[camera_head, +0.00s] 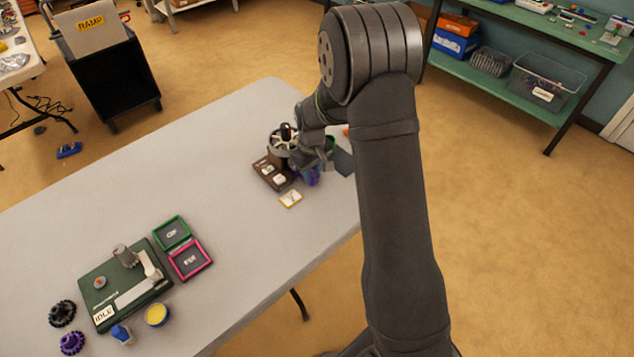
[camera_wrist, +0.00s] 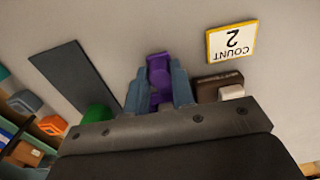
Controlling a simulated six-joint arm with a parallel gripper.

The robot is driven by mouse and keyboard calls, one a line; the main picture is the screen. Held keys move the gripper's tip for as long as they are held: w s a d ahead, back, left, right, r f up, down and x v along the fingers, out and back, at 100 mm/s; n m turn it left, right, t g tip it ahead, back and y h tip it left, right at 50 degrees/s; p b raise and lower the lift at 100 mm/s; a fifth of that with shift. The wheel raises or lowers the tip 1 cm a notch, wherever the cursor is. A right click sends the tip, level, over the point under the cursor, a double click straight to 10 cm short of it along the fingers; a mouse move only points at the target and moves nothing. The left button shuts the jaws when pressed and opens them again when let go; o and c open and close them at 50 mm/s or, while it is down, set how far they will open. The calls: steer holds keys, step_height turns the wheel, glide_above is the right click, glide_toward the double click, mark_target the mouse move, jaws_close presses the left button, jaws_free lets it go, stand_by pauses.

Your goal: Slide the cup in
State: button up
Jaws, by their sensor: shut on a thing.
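My gripper (camera_wrist: 158,85) is shut on a purple piece (camera_wrist: 159,68), its two blue-grey fingers on either side of it. In the head view the purple piece (camera_head: 311,178) shows low beside my wrist, close to the table; I cannot tell whether it touches. I cannot tell whether this piece is the cup. A round blue tub with a yellow top (camera_head: 157,315) stands at the near left of the table. Beside it is a dark green machine (camera_head: 92,282) with a grey arm and a sign reading IDLE.
A brown holder with white pieces (camera_head: 262,170) and a yellow-edged card reading COUNT 2 (camera_wrist: 231,41) are close to my gripper. A dark flat panel (camera_wrist: 75,78) lies opposite. Green (camera_head: 172,218) and pink (camera_head: 190,274) framed trays adjoin the machine. The table's middle is clear.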

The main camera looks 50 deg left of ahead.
steer(key=o, duration=0.5)
steer(key=shift+r, duration=0.1)
steer(key=shift+r, duration=2.9)
step_height(320, 180, down, 6)
steer(key=shift+d, duration=0.4)
